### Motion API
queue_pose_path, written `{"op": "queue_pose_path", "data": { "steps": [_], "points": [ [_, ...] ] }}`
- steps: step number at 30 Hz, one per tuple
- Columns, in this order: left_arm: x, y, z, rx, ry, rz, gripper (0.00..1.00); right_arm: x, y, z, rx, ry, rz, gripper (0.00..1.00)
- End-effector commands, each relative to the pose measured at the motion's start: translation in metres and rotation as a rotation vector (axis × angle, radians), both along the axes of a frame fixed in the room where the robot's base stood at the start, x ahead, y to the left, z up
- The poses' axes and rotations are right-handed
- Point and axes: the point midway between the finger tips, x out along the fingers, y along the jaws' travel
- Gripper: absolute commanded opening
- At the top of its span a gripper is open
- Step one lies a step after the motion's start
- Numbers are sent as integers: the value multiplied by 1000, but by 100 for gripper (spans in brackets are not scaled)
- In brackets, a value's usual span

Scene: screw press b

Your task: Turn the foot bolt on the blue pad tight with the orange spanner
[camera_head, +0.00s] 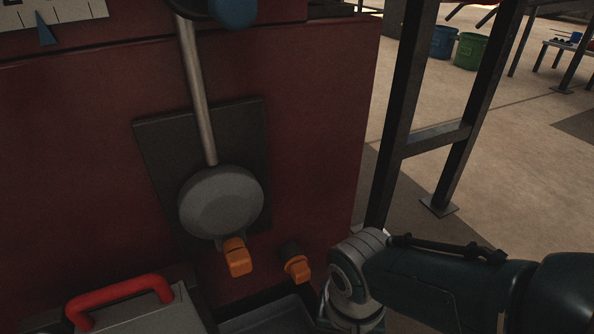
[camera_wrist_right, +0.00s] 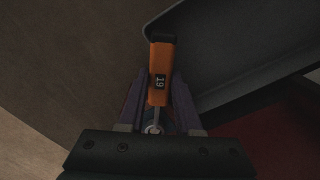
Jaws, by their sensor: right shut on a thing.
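The orange spanner (camera_wrist_right: 160,75), marked 19, shows in the right wrist view. My right gripper (camera_wrist_right: 157,92), with purple fingers, is shut on its orange handle. A thin metal shank runs from the handle back between the fingers to a small round metal part (camera_wrist_right: 153,128) with a bluish edge. I cannot tell whether that part is the spanner's end or the foot bolt. The blue pad cannot be made out clearly. In the head view my right arm comes in from the right, with its gripper out of sight. My left gripper is in neither view.
A dark red machine body (camera_head: 310,130) fills the left of the head view, with a grey disc (camera_head: 221,203) and two orange-ended fittings (camera_head: 238,257) low on it. A dark tray (camera_wrist_right: 235,50) lies close beside the spanner. A dark metal frame (camera_head: 400,130) stands to the right.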

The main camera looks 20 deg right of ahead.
Motion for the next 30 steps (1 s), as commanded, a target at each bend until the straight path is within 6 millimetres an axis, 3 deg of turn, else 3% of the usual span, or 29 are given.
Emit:
{"op": "queue_pose_path", "data": {
  "steps": [18,30],
  "points": [
    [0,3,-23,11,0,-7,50,22,25,-1,1,-2,-282,0],
    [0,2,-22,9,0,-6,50,23,26,1,0,-1,-299,0]
  ]
}}
